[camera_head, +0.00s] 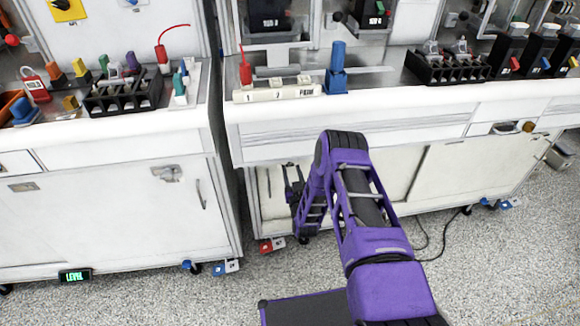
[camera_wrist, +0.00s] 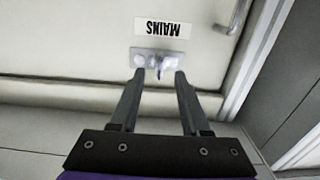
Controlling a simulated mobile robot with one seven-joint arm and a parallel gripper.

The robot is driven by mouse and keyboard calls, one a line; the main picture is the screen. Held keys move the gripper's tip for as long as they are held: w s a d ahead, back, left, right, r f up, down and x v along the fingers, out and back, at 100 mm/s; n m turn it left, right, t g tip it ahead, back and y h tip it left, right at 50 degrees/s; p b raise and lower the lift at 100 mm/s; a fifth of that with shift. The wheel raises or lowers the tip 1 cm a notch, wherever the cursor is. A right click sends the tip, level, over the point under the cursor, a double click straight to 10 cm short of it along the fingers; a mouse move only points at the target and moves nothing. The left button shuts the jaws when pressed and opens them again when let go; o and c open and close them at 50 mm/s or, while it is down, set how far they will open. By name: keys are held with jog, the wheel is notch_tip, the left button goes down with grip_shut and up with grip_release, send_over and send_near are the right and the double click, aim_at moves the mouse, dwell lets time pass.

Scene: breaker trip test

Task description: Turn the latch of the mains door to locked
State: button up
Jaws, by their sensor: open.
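The mains door is a pale panel (camera_wrist: 70,45) that fills much of the wrist view. Its label MAINS (camera_wrist: 162,28) appears upside down. The latch (camera_wrist: 153,58) is a small grey metal plate with a raised turning part, just past the label. My gripper (camera_wrist: 159,74) is open, its two dark fingers pointing at the latch, one toward each side of it. Nothing is seen held; I cannot tell if the fingertips touch the latch. In the head view my gripper (camera_head: 292,182) is low at the right bench's cabinet front, and the latch is hidden there.
A metal door handle (camera_wrist: 238,16) is at the wrist view's upper right. In the head view, the worktop (camera_head: 420,98) overhangs the cabinet. The left cabinet (camera_head: 110,215) stands close by. A red caster tag (camera_head: 272,245) and a dark cable (camera_head: 432,257) are near the floor.

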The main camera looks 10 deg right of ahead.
jog(key=shift+w, duration=2.05)
grip_shut()
